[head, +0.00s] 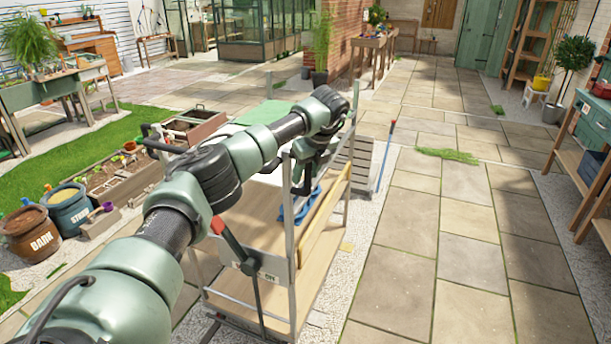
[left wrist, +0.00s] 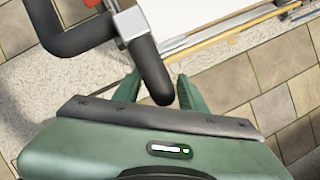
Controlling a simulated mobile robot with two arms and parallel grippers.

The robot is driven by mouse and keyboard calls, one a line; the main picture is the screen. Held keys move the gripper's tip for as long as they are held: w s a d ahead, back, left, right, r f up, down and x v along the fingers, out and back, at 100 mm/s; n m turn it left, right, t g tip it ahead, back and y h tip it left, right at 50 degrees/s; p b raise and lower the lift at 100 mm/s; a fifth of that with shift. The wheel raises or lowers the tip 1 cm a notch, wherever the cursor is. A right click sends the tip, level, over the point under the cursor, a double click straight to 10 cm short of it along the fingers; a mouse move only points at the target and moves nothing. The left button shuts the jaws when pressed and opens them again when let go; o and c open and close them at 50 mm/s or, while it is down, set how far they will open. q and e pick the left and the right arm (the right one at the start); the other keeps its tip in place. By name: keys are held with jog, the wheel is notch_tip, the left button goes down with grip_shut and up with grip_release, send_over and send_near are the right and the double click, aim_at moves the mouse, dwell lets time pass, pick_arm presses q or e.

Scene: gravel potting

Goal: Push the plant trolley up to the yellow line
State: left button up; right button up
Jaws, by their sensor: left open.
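The plant trolley (head: 318,238), with wooden shelves and a pale metal frame, stands in front of me. A black curved handle (head: 160,142) shows at its left. A lever with a red top (head: 232,240) is on its near side, beside a small label. My left arm reaches over the trolley, and my left gripper (head: 303,182) is at its right near post. In the left wrist view my green fingers (left wrist: 157,82) are open, with the end of a black handle grip (left wrist: 150,62) between or just above them; contact is unclear. I cannot make out a yellow line. My right gripper is out of view.
Paving (head: 465,220) is open ahead and to the right. A thin red-and-blue stake (head: 385,155) stands beyond the trolley. Labelled pots (head: 68,210) and planter boxes (head: 125,175) line the left. A wooden bench (head: 585,150) stands at right.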

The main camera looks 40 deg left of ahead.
aim_at(310, 164)
pick_arm(q)
jog(key=b+v, duration=0.1)
jog(key=v, duration=0.6)
dwell(0.4)
